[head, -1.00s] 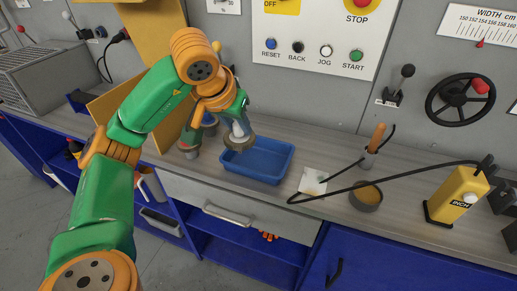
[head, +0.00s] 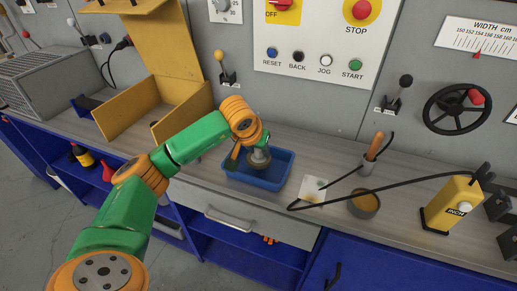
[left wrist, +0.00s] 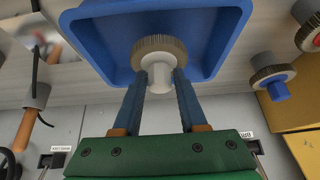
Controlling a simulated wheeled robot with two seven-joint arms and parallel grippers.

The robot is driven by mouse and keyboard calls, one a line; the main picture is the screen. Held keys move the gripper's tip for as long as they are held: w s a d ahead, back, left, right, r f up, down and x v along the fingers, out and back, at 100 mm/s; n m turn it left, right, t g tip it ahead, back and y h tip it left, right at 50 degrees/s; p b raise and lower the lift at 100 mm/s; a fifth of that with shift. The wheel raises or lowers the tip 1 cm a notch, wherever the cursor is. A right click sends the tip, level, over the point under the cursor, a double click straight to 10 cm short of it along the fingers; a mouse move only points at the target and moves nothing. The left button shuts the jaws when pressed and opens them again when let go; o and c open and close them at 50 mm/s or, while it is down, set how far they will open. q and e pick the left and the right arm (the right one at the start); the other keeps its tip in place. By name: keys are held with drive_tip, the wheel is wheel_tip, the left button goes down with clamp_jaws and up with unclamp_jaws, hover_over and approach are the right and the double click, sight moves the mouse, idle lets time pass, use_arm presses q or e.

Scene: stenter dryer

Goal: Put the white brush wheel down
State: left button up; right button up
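The white brush wheel (left wrist: 160,67) has a white hub and a tan bristle rim. In the left wrist view its hub is between the two fingers of my left gripper (left wrist: 160,85), which appear to press on both sides of it. In the head view the wheel (head: 260,158) is inside the outline of the blue tray (head: 248,181), below my left gripper (head: 259,146). The tray also fills the top of the left wrist view (left wrist: 92,42). Whether the wheel touches the tray floor is hard to tell. My right gripper is out of view.
A blue-hubbed wheel (left wrist: 272,75) and a partly seen red-hubbed one (left wrist: 312,36) stand beside the tray. An open yellow box (head: 165,92) is left of it. A paper (head: 312,188), a round tin (head: 364,203) and a cable lie to the right.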

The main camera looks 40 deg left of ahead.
use_arm(q)
drive_tip(key=shift+o, duration=0.9)
drive_tip(key=shift+r, duration=0.1)
drive_tip(key=shift+r, duration=0.25)
drive_tip(key=v, duration=1.1)
drive_tip(key=shift+s+r, duration=0.25)
drive_tip(key=shift+r, duration=0.1)
